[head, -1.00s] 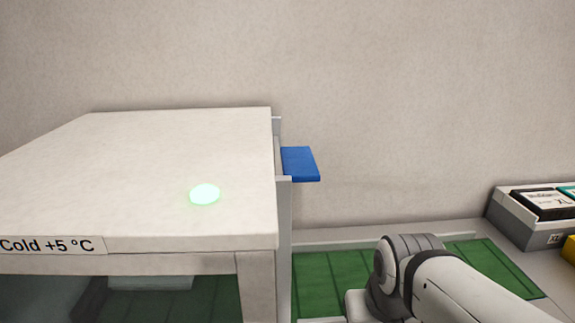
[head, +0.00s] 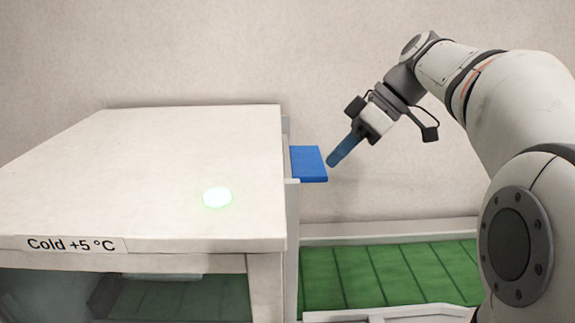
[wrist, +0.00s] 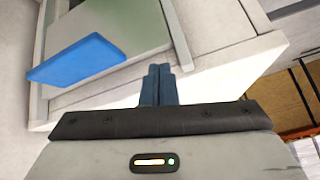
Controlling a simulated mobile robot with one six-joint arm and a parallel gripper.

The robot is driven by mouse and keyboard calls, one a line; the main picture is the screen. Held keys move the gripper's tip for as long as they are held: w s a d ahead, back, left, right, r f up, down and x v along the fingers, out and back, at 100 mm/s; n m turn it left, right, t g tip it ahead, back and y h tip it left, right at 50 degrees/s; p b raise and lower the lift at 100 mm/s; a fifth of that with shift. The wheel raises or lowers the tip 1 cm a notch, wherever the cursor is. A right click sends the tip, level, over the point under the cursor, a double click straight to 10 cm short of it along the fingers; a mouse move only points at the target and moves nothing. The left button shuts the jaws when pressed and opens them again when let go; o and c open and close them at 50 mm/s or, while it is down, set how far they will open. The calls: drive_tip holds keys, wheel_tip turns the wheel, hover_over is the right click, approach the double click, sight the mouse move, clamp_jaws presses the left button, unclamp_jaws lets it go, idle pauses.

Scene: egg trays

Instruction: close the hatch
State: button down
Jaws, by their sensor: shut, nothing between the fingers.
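The hatch shows as a blue flap (head: 309,164) sticking out from the right side of the white cold box (head: 150,170), near its top. In the wrist view the blue flap (wrist: 77,60) lies at the upper left, beside a pale frame and a grey-green panel (wrist: 125,25). My gripper (head: 331,163) is just right of the flap in the head view, with a small gap in the picture. Its blue fingers (wrist: 158,70) are together and empty, pointing toward the box side. Whether they touch anything is not clear.
A green ribbed surface (head: 390,275) with a pale rim lies below my arm, right of the box. A glowing light (head: 217,197) and a "Cold +5 °C" label (head: 75,244) are on the box. The plain wall is behind.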

sight(298, 174)
wheel_tip(298, 174, up, 4)
drive_tip(key=w+n+y, duration=0.1)
drive_tip(key=w+n, duration=0.1)
drive_tip(key=n, duration=0.1)
drive_tip(key=d+f+p+x, duration=0.1)
drive_tip(key=p+x, duration=0.2)
drive_tip(key=x, duration=0.9)
drive_tip(key=shift+s+f+n+g, duration=0.2)
drive_tip(key=shift+s+n+g, duration=0.1)
drive_tip(key=shift+n, duration=0.1)
